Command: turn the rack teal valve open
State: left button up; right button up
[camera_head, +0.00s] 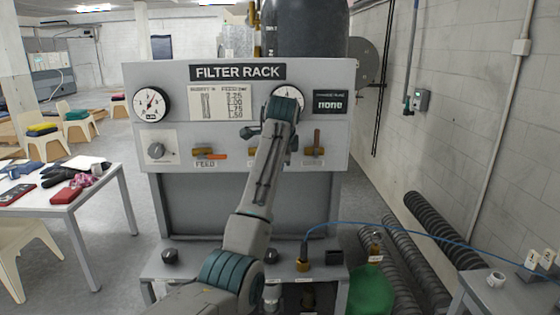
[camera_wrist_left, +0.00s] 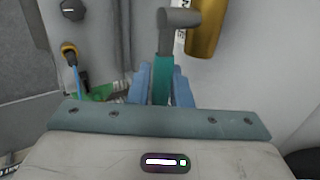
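In the left wrist view, the teal valve shows as a teal lever (camera_wrist_left: 163,58) hanging from a grey stem (camera_wrist_left: 180,18), beside a brass body (camera_wrist_left: 205,32). My left gripper (camera_wrist_left: 162,82) has its two blue fingers close against both sides of the lever, with no clear gap. In the head view, my left arm reaches up to the filter rack panel (camera_head: 225,110) and covers most of the middle valve (camera_head: 253,153); the teal lever and my fingertips are hidden there. My right gripper is not in view.
The orange-handled feed valve (camera_head: 210,154) is left of my arm, and a brown-handled valve (camera_head: 315,143) is right of it. A blue hose (camera_head: 400,228) runs above a green tank (camera_head: 370,291). A white table (camera_head: 65,206) with cloths stands left.

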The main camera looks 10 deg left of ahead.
pick_arm(q)
jog(key=shift+o, duration=0.4)
jog(key=shift+d, duration=0.1)
jog(key=shift+s+r, duration=0.1)
jog(key=shift+r, duration=0.1)
jog(key=v, duration=1)
jog(key=shift+d+r, duration=0.1)
